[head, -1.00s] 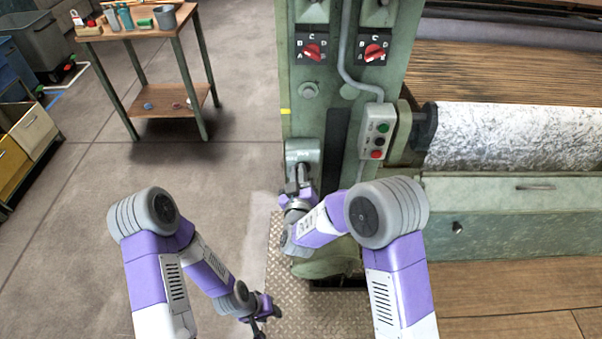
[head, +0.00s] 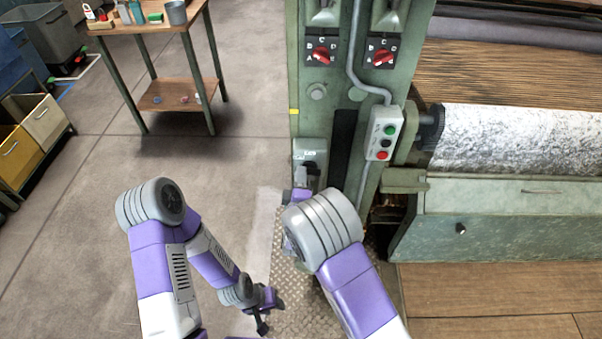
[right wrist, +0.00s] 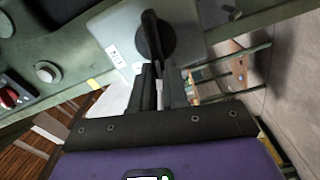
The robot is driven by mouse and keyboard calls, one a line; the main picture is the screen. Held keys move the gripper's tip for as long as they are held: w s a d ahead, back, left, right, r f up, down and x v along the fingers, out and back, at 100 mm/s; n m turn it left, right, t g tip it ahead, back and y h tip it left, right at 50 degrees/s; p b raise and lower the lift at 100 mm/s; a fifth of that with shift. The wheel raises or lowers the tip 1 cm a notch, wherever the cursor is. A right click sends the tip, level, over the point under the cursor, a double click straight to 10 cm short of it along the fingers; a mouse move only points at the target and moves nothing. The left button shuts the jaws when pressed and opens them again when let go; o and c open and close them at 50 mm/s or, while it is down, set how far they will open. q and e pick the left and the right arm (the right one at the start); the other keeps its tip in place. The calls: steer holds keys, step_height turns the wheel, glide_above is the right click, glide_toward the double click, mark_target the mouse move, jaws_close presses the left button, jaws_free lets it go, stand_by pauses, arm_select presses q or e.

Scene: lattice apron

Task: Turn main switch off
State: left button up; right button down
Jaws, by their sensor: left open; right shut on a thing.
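My right gripper (right wrist: 161,72) is shut on the near end of the black handle. In the head view my right arm partly hides the gripper and handle.
Two red selector knobs (head: 321,56) (head: 383,57) sit higher on the column. A push-button box (head: 384,135) hangs right of the switch, beside the roller (head: 515,138). A workbench (head: 150,27) stands at the back left. The floor between is clear.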

steer(key=shift+f+n+p, duration=0.25)
steer(key=shift+n+p, duration=0.05)
steer(key=shift+n, duration=0.8)
steer(key=c, duration=1.1)
jaws_free()
steer(key=shift+c, duration=0.2)
steer(key=s+p, duration=0.1)
steer(key=s, duration=0.6)
steer(key=shift+s, duration=0.3)
steer(key=shift+f, duration=0.1)
